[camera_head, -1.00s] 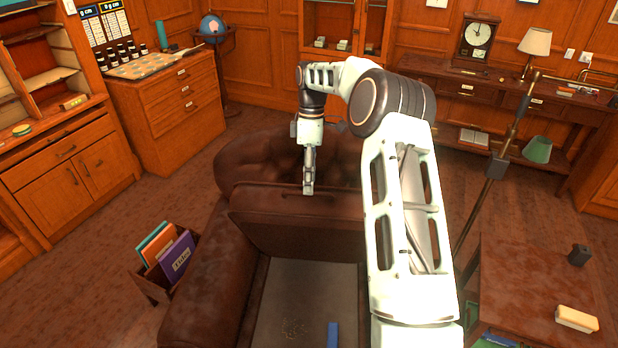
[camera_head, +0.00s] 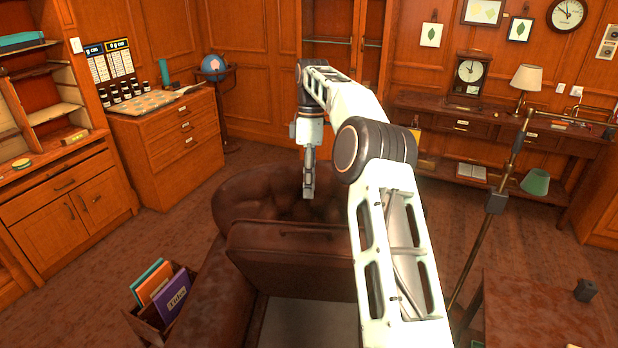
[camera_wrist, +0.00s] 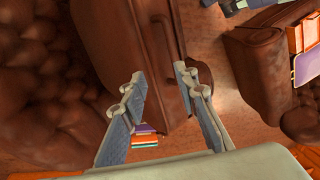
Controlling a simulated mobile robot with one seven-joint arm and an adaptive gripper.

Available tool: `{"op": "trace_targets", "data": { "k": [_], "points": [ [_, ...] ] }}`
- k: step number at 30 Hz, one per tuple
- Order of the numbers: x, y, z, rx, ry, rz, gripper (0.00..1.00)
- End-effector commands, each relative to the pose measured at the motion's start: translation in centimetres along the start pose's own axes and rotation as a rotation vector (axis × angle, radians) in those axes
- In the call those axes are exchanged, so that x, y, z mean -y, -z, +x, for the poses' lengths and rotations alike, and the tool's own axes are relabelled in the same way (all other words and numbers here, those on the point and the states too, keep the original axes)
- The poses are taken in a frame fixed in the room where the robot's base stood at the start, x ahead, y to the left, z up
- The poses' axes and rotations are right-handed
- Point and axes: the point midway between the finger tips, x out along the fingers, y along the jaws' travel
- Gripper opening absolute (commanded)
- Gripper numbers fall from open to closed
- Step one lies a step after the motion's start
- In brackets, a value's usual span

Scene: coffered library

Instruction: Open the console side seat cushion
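The brown leather seat cushion (camera_head: 290,262) stands tipped up on edge in front of the armchair's backrest (camera_head: 265,190). Below it a pale flat area (camera_head: 305,325) of the seat base is uncovered. A dark slot or handle (camera_head: 303,235) shows near the cushion's top edge. My gripper (camera_head: 309,190) points down above and behind that top edge, apart from it in the head view. In the wrist view the cushion (camera_wrist: 120,40) with its handle (camera_wrist: 165,45) lies beyond my gripper (camera_wrist: 158,76), whose fingers are spread with nothing visibly clamped between them.
A rack with purple and orange folders (camera_head: 172,290) stands by the armrest at left. A brass floor lamp (camera_head: 495,200) and a low table (camera_head: 535,310) stand at right. The desk (camera_head: 450,125) with clock is behind. Open carpet lies left of the armchair.

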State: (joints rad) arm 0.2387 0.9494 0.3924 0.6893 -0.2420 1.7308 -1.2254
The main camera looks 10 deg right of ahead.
Motion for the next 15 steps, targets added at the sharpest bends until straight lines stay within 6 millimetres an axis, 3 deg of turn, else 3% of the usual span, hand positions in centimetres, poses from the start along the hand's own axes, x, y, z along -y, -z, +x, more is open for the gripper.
{"op": "trace_targets", "data": {
  "k": [6, 15],
  "points": [
    [0.1, 0.1, -1.6, -0.001, 0.001, -0.001, 0.28],
    [0.2, 0.1, -2.1, -0.001, 0.002, -0.002, 0.28]
  ]
}}
